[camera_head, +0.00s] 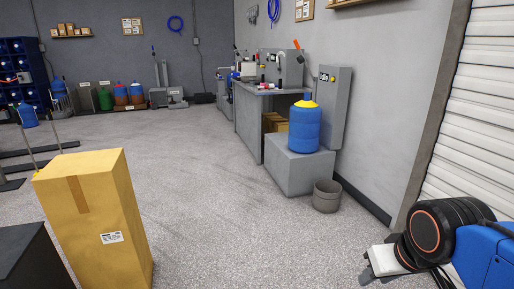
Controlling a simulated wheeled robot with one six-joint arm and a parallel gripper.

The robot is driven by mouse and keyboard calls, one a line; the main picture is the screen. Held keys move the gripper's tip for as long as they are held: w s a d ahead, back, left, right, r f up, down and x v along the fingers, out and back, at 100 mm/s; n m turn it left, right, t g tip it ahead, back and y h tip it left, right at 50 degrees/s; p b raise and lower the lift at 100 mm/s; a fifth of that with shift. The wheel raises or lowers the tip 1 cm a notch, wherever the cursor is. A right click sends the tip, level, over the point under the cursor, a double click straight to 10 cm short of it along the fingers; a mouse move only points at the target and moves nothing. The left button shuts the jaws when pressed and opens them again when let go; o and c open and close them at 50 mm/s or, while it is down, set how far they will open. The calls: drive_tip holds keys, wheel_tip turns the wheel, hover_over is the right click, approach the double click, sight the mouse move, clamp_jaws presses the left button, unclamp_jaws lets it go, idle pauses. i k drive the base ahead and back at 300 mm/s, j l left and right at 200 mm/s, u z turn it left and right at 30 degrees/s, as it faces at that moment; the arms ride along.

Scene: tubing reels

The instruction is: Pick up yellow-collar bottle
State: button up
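The yellow-collar bottle (304,127) is a large blue ribbed bottle with a yellow collar around its neck. It stands upright on a low grey block (291,176) beside the right wall. My arm comes in at the lower right corner, and its end, my gripper (369,270), is low over the floor at the bottom of the picture. My gripper is well apart from the bottle, nearer to me and to the right. Its fingers are small and partly hidden, so I cannot tell whether they are open or shut.
A grey bucket (326,197) stands on the floor in front of the block. A tall cardboard box (97,215) stands at the near left. A grey workbench (250,118) with equipment is behind the block. The middle floor (200,190) is clear.

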sight(305, 116)
drive_tip(key=i, duration=3.4)
